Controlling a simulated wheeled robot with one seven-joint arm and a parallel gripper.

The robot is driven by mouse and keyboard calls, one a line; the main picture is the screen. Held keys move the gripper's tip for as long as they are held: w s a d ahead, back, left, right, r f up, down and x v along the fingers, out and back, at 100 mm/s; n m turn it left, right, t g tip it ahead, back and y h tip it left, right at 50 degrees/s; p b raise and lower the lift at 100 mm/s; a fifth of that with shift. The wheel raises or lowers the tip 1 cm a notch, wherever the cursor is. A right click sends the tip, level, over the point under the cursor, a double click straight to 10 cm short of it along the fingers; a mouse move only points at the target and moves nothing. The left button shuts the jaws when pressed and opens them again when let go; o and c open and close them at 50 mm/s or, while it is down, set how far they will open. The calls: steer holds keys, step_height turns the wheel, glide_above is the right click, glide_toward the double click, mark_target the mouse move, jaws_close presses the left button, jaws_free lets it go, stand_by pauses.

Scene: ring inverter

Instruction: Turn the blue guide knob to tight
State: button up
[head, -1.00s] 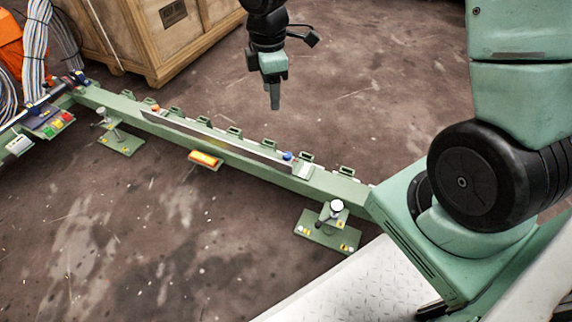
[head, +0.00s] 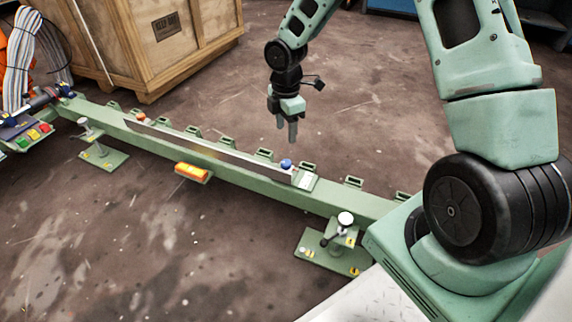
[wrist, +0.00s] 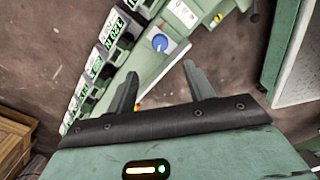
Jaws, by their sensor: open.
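The blue guide knob (head: 286,164) sits at the right end of the long metal guide strip (head: 215,152) on the green rail. In the wrist view the round blue knob (wrist: 160,42) lies ahead of the fingertips, slightly above the gap between them, with a pale pointer mark on it. An orange knob (head: 113,116) sits at the strip's left end. My gripper (head: 287,139) hangs above and behind the rail, fingers down, apart from the knob. In the wrist view my gripper (wrist: 160,78) is open and empty.
A green rail (head: 340,202) runs across the floor with several small brackets along its back edge. A clamp stand (head: 332,250) and an orange-yellow box (head: 192,172) are at its front. A wooden crate (head: 165,40) stands behind.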

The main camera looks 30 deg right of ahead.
mark_target(286, 162)
step_height(286, 162, down, 12)
steer(key=b, duration=0.7)
steer(key=shift+f, duration=0.1)
steer(key=c, duration=1)
